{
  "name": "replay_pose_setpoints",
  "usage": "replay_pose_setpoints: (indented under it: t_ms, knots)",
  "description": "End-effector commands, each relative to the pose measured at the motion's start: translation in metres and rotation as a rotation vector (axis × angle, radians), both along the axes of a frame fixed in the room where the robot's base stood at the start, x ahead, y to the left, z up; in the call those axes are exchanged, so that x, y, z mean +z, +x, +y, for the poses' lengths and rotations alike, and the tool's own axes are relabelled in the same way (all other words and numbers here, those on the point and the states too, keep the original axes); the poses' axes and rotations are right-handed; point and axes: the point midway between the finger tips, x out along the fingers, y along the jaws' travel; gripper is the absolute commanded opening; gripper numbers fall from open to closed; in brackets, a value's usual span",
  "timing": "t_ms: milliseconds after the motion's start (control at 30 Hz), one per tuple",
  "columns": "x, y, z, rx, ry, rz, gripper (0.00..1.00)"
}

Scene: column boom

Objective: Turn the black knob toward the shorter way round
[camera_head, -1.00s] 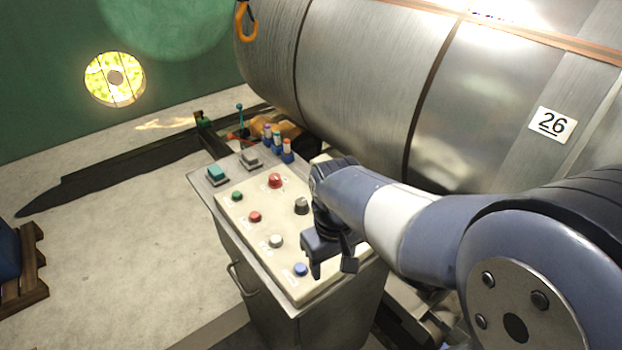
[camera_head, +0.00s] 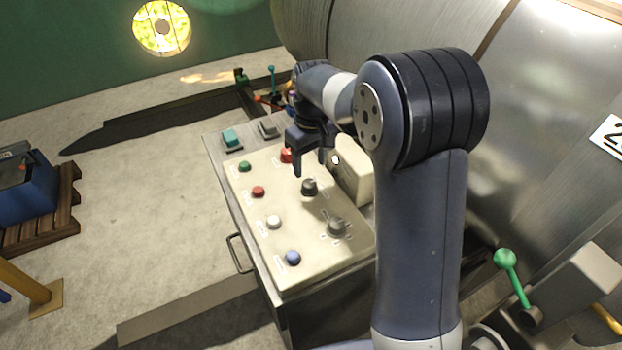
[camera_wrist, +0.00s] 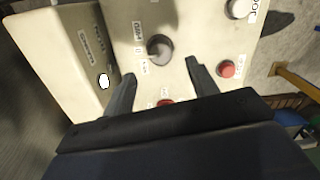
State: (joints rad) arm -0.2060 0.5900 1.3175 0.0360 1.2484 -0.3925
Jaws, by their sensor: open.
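The black knob (camera_head: 309,187) stands on the cream panel (camera_head: 256,236) of the console, between the red mushroom button and a grey knob. In the wrist view the black knob (camera_wrist: 159,48) looks dark grey, with a pale pointer mark and printed labels beside it. My gripper (camera_head: 312,166) is open and empty above the panel, near the red mushroom button and just behind the knob. In the wrist view my gripper's fingers (camera_wrist: 159,70) are spread apart, with the knob ahead of the gap between the tips. They appear clear of it.
A grey knob (camera_head: 337,227) sits nearer the front. Green (camera_head: 244,166), red (camera_head: 258,191), white (camera_head: 273,222) and blue (camera_head: 293,257) buttons line the left side. A cream box (camera_head: 350,172) rises at the right.

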Motion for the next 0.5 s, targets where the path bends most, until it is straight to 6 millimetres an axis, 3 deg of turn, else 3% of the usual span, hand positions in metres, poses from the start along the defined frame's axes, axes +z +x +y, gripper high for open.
replay_pose_setpoints:
  t_ms: [200,500]
  knots:
    - [-0.042,-0.002,0.001,0.000,-0.001,0.004,0.55]
    - [-0.067,-0.002,0.002,-0.001,0.000,0.000,0.55]
